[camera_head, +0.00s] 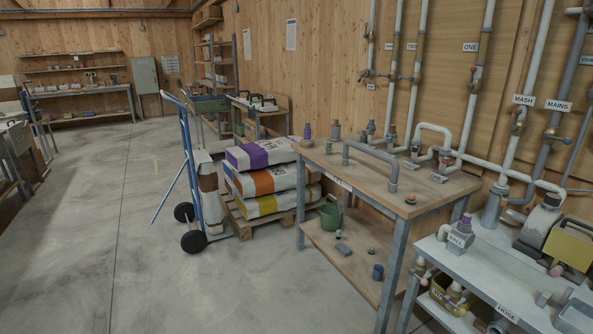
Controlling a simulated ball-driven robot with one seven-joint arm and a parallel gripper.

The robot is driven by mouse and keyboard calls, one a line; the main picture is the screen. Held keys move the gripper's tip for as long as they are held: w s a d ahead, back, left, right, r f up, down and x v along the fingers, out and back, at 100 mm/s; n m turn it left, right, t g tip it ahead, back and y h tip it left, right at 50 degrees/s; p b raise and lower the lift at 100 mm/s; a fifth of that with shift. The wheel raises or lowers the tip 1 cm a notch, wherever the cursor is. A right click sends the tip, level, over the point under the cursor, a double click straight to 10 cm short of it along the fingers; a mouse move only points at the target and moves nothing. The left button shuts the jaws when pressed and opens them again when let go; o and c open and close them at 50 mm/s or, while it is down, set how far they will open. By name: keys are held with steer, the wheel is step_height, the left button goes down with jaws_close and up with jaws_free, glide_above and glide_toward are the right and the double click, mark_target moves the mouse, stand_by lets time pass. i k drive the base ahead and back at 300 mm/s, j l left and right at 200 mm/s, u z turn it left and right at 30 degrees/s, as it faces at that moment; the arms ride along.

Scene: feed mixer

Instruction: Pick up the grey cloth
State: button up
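A small flat grey thing (344,249) lies on the lower shelf (345,267) of the wooden-topped bench, right of a green bucket. It may be the grey cloth, but it is too small to be sure. No other thing in view is clearly a grey cloth. My gripper is not in view.
The wooden-topped bench (365,173) carries pipes and fittings. A green bucket (331,216) and a dark blue cup (377,272) stand on its lower shelf. Stacked sacks (268,181) lie on a pallet beside a blue hand truck (191,165). A grey bench (495,275) is at right. Floor at left is clear.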

mark_target(341, 247)
steer(key=i, duration=2.1)
steer(key=i+u, duration=0.1)
steer(key=i, duration=0.4)
steer(key=i+l+u, duration=0.1)
steer(key=i, duration=0.4)
steer(key=i+l+u, duration=0.1)
steer(key=i, duration=0.35)
steer(key=i+l+u, duration=0.1)
steer(key=i, duration=0.4)
steer(key=i+l+u, duration=0.25)
steer(key=i, duration=0.1)
